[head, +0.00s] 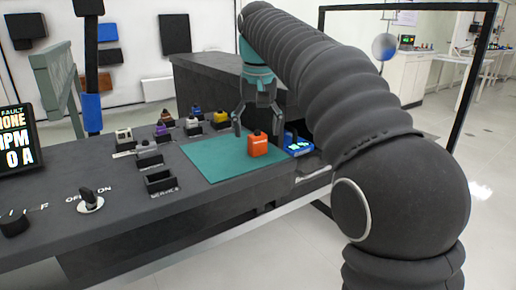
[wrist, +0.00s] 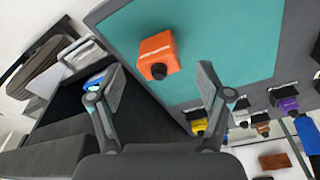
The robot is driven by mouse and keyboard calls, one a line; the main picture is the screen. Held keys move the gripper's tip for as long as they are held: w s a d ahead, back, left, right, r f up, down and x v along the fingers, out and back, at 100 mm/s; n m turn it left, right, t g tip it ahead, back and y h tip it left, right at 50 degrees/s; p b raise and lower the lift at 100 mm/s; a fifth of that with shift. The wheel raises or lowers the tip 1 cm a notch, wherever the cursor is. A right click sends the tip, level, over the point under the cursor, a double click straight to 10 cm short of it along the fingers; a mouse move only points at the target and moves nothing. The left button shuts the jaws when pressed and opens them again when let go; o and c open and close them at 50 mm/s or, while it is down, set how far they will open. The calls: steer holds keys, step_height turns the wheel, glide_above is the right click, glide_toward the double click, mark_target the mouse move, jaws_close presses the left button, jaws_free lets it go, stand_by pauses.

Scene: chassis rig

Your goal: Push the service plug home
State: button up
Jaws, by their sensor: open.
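An orange block-shaped plug (head: 258,145) with a dark round end stands on the green mat (head: 212,160). It also shows in the wrist view (wrist: 156,50). An empty dark socket (head: 161,182) marked SERVICE sits on the bench left of the mat. My gripper (head: 257,132) is open above the mat, close to the orange plug, with nothing between its fingers. In the wrist view the gripper (wrist: 160,82) has its fingers spread wide, and the plug appears between and beyond the tips. I cannot tell the exact height gap. The plug's underside is hidden.
A blue device (head: 297,145) is right of the plug. A rotary switch (head: 90,199) and a display (head: 17,138) are at left.

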steer(key=shift+w+f, duration=0.15)
steer(key=shift+f, duration=0.7)
steer(key=c, duration=1.2)
steer(key=shift+r, duration=0.1)
steer(key=shift+c, duration=0.2)
